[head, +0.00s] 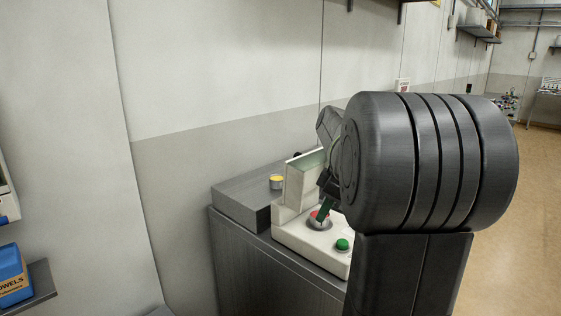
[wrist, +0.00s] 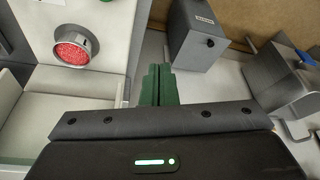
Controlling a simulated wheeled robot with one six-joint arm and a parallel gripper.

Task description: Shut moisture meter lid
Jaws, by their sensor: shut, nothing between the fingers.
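The moisture meter (head: 288,238) is a white unit on the grey cabinet, with a cup of red grains (head: 319,219) and a green button (head: 342,244). Its lid (head: 299,185) stands raised at the back of the unit. My gripper (head: 326,208) is shut and empty, its dark green fingertips in front of the lid and close to the cup. My arm hides the right part of the meter. In the wrist view the shut fingers (wrist: 157,85) are beside the white meter body, with the red cup (wrist: 71,50) at upper left. I cannot tell whether they touch the meter.
A grey block (head: 240,203) beside the meter carries a small yellow-topped cup (head: 277,182). The wall is close behind. A blue towel box (head: 14,275) sits on a shelf at far left. The wrist view shows a grey labelled box (wrist: 196,35) and a grey machine (wrist: 280,80).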

